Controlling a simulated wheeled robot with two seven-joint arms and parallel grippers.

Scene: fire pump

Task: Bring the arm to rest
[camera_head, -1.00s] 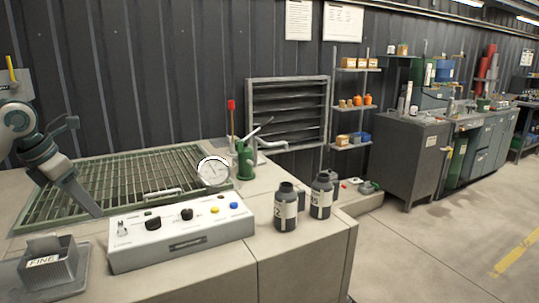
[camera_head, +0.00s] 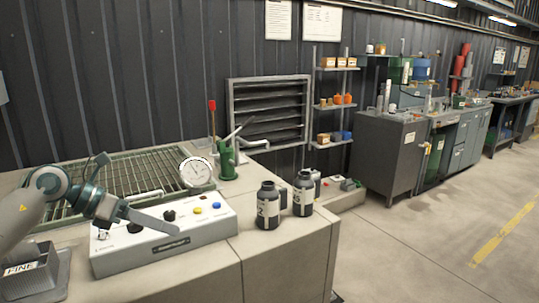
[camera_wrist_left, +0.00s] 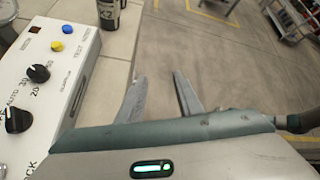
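My left gripper (camera_head: 150,220) reaches in from the left, above the white control box (camera_head: 165,250) with its black knobs and its yellow and blue buttons. In the left wrist view its two fingers (camera_wrist_left: 160,95) are spread apart with nothing between them, so it is open and empty. The fingers show beyond the front edge of the bench there, with the floor below. The control box (camera_wrist_left: 45,75) lies left of the fingers in that view. My right gripper is in neither view.
A pressure gauge (camera_head: 195,172) and a green hand pump (camera_head: 228,160) stand behind the box. Two dark bottles (camera_head: 268,207) stand right of it near the bench edge. A grey bin labelled FINE (camera_head: 30,275) is at front left. The floor (camera_head: 420,235) at right is clear.

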